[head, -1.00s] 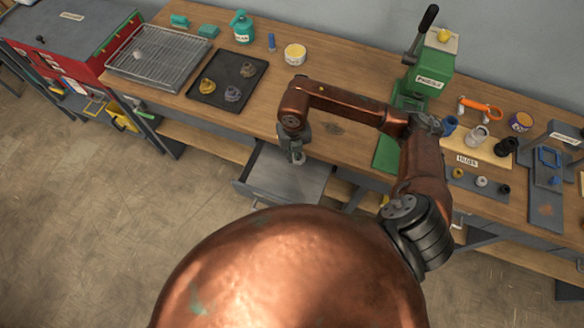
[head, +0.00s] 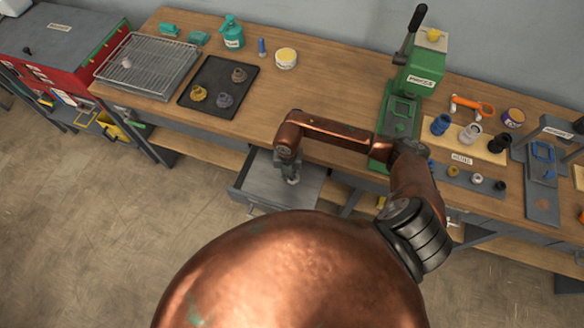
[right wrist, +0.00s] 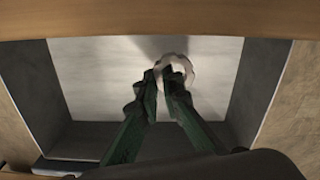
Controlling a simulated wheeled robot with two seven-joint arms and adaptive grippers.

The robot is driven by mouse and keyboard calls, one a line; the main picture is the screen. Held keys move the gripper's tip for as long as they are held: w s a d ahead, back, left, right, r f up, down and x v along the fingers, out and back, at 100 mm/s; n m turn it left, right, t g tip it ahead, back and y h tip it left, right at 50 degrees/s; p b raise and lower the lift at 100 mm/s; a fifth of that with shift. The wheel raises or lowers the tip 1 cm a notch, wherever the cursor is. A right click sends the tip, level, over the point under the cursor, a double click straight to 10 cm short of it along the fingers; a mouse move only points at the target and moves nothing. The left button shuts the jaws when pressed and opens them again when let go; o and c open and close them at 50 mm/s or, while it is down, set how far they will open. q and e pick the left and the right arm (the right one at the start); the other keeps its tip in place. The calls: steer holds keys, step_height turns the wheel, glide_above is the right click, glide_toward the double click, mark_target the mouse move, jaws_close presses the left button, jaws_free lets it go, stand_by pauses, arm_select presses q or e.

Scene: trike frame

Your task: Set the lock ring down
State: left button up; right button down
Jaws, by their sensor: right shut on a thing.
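My right gripper (head: 291,178) reaches down into the open drawer (head: 250,190) at the front of the workbench. In the right wrist view its two green fingers (right wrist: 160,78) are shut on the lock ring (right wrist: 189,70), a pale ring with a notched edge. The ring is at the fingertips over the drawer's light floor (right wrist: 95,80). I cannot tell whether the ring touches that floor. In the head view the ring is too small and hidden to make out. My left gripper is not in view.
The bench front edge (right wrist: 160,22) is close above the gripper; drawer walls (right wrist: 255,80) stand on both sides.

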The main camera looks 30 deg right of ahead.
steer(key=w+d, duration=0.1)
steer(key=w+d+f, duration=0.1)
steer(key=d, duration=0.1)
steer(key=shift+w+f, duration=0.1)
steer(key=shift+w, duration=0.2)
steer(key=shift+f, duration=0.15)
steer(key=shift+f, duration=0.55)
steer(key=c, duration=2.1)
jaws_free()
steer(key=shift+r, duration=0.1)
step_height(320, 180, up, 13)
steer(key=shift+p, duration=0.3)
